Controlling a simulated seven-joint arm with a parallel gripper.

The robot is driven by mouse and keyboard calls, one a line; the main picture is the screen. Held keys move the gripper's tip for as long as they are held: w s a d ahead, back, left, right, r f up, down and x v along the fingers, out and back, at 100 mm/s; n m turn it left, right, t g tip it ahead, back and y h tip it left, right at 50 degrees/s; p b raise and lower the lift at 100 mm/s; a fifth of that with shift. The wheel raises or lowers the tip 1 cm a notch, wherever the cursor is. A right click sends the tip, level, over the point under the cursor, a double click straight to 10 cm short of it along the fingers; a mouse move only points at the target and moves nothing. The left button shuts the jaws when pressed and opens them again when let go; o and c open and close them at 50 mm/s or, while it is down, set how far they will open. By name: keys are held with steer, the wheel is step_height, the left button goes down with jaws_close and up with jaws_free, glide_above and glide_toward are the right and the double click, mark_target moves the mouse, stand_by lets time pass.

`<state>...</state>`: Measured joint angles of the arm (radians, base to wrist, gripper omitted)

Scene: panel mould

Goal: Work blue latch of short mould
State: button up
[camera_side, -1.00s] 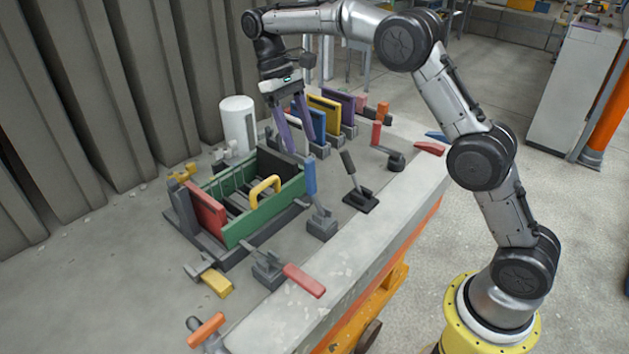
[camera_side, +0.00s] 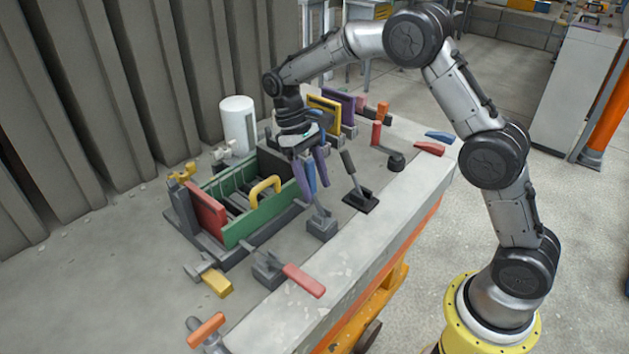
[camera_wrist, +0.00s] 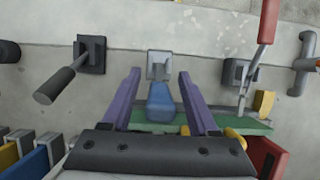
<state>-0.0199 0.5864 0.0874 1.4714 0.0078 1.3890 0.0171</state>
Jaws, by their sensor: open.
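The blue latch (camera_side: 311,178) stands with its handle up on a grey base (camera_side: 321,226), beside the green side of the mould (camera_side: 262,222). My gripper (camera_side: 313,184) has its purple fingers on either side of the blue handle, pointing down. In the wrist view the blue handle (camera_wrist: 160,103) lies between the two fingers (camera_wrist: 158,95), with a gap on each side. The jaws are open.
A black-handled latch (camera_side: 354,180) stands to the right. A red-handled latch (camera_side: 303,280) lies low at the table's front. Yellow (camera_side: 325,108) and purple panels stand in holders behind my gripper. A white cylinder (camera_side: 238,125) stands at the back.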

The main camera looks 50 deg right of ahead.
jaws_close()
stand_by(1.3)
